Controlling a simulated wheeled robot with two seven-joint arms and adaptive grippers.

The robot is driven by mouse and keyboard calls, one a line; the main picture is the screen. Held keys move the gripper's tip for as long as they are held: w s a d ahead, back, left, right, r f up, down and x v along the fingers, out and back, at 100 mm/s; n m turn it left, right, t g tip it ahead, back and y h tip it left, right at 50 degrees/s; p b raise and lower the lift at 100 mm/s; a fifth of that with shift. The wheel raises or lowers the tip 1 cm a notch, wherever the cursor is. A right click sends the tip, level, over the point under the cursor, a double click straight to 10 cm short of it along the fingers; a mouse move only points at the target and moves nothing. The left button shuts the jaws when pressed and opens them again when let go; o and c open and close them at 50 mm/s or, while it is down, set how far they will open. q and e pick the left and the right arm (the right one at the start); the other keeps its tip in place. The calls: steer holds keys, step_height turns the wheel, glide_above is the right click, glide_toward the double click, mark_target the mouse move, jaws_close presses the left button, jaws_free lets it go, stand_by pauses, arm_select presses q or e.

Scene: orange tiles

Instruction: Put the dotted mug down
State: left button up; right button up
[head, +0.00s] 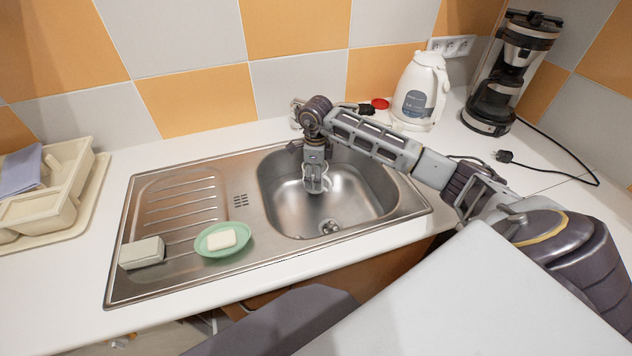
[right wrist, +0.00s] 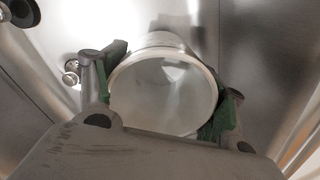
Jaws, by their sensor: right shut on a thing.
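My right gripper (head: 316,178) reaches down over the sink basin (head: 368,190). In the right wrist view its fingers (right wrist: 166,90) are shut on a whitish mug (right wrist: 162,128), one finger on each side. The mug's open mouth faces the wrist camera and it looks empty. No dots can be made out on it. In the head view the mug is small and mostly hidden by the gripper. I cannot tell whether its base touches the basin floor. My left gripper is not in view.
Left of the basin, a green dish (head: 212,248) with soap (head: 221,240) and a pale block (head: 142,252) lie on the drainboard (head: 180,205). A cream rack (head: 75,205) stands far left. A kettle (head: 420,92) and coffee maker (head: 505,75) stand back right. The left counter's front is clear.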

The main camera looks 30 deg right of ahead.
steer(key=shift+f, duration=1.65)
steer(key=shift+f, duration=0.1)
steer(key=o, duration=1.3)
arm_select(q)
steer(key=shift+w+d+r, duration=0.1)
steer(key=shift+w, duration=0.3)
arm_select(e)
steer(key=shift+o, duration=0.2)
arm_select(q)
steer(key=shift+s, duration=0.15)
